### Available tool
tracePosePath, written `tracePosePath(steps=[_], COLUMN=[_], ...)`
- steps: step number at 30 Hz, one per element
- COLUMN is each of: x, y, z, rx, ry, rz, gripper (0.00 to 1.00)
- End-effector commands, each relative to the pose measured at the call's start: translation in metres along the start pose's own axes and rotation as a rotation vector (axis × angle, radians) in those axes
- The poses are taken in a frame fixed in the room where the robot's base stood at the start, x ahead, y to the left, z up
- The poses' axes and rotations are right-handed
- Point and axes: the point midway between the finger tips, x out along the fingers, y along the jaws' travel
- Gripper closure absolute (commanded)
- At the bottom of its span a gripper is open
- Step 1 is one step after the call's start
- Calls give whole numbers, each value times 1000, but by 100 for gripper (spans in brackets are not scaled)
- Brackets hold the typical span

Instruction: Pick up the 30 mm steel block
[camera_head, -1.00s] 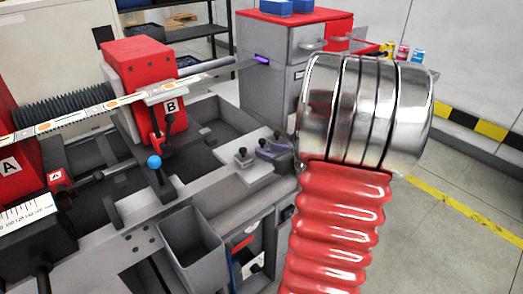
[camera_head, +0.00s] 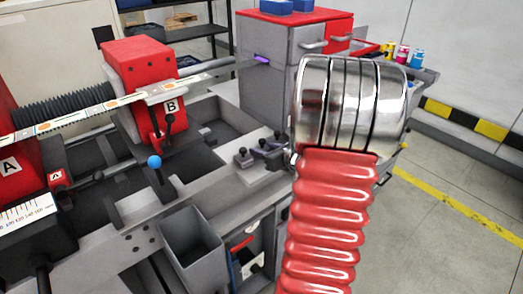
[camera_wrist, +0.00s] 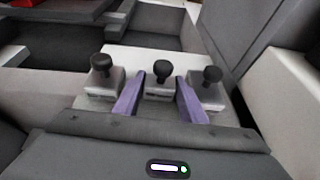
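Three small steel blocks with black knobs stand in a row on a pale plate (camera_wrist: 130,58) in the wrist view: a left block (camera_wrist: 103,90), a middle block (camera_wrist: 161,90) and a right block (camera_wrist: 209,95). Their markings are too small to read, so I cannot tell which is the 30 mm one. My gripper (camera_wrist: 160,93) is open, its purple fingers on either side of the middle block, with gaps still visible.
A grey cabinet with a red top (camera_head: 275,60) stands behind the plate. A red unit marked B (camera_head: 148,75) and a blue-knobbed lever (camera_head: 154,162) are to the left. An open grey bin (camera_head: 190,240) is in front. Free floor lies to the right.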

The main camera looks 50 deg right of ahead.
Motion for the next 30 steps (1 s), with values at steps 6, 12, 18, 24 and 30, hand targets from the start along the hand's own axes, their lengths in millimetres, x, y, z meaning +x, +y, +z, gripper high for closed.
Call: tracePosePath(steps=[6, 12, 18, 24, 30], x=[0, 0, 0, -3, -12], y=[0, 0, 0, 0, 0], z=[0, 0, 1, 8, 30], rx=[0, 0, -1, -3, -4], ry=[0, 0, -1, -2, -4], rz=[0, 0, 0, 1, 0], gripper=[78, 92, 92, 92, 92])
